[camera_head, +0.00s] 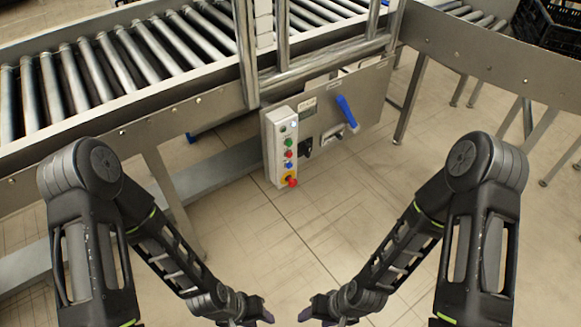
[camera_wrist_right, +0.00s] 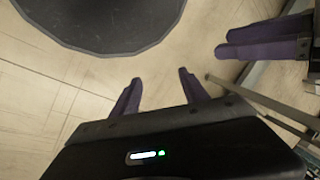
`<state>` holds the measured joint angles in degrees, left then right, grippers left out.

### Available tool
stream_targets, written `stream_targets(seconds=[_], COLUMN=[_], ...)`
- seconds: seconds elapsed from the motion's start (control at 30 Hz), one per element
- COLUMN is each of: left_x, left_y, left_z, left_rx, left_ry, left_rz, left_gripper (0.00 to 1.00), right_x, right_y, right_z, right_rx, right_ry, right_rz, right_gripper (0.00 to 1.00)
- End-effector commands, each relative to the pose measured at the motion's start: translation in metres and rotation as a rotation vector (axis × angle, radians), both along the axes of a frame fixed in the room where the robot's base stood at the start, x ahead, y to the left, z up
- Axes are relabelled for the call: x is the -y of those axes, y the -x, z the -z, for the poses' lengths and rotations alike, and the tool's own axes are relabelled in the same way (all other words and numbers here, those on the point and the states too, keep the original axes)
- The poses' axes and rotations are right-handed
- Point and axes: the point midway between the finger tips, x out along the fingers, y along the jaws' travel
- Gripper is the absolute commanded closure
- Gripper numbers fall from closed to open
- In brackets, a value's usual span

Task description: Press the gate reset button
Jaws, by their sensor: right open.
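A light grey control box (camera_head: 271,158) stands upright on the panel below the conveyor in the head view. Its face carries a green button (camera_head: 287,142), a red button (camera_head: 288,153), a blue button (camera_head: 289,166) and a red mushroom knob (camera_head: 291,182) on yellow. The button labels are too small to read. My right gripper (camera_head: 305,314) is low in the head view, well apart from the box; its two purple fingers stand open and empty in the wrist view (camera_wrist_right: 157,88). My left gripper (camera_head: 267,316) is opposite it; its fingers (camera_wrist_right: 265,40) look close together, their gap unclear.
A roller conveyor (camera_head: 130,60) with metal posts runs behind the box. A blue lever (camera_head: 346,111) sits on the panel right of the box. Another conveyor (camera_head: 480,50) and a dark crate (camera_head: 550,25) are at the right. The tiled floor before the box is clear.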

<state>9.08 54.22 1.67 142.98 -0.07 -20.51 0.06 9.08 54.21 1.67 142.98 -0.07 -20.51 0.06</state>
Motion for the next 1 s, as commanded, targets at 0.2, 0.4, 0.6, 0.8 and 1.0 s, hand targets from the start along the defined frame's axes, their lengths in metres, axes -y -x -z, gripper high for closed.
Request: stream_targets(seconds=[0.2,0.4,0.6,0.8,1.0], left_x=[0.0000,0.0000,0.0000,0.0000,0.0000], left_y=[0.0000,0.0000,0.0000,0.0000,0.0000], left_z=[0.0000,0.0000,0.0000,0.0000,0.0000], left_rx=[0.000,0.000,0.000,0.000,0.000], left_ry=[0.000,0.000,0.000,0.000,0.000], left_rz=[0.000,0.000,0.000,0.000,0.000], left_gripper=[0.64,0.64,0.64,0.64,0.64], right_x=[0.0000,0.0000,0.0000,0.0000,0.0000], right_y=[0.0000,0.0000,0.0000,0.0000,0.0000], right_z=[0.0000,0.0000,0.0000,0.0000,0.0000], right_rx=[0.000,0.000,0.000,0.000,0.000], right_ry=[0.000,0.000,0.000,0.000,0.000], right_rz=[0.000,0.000,0.000,0.000,0.000], right_gripper=[0.67,0.83,0.99,1.00,1.00])
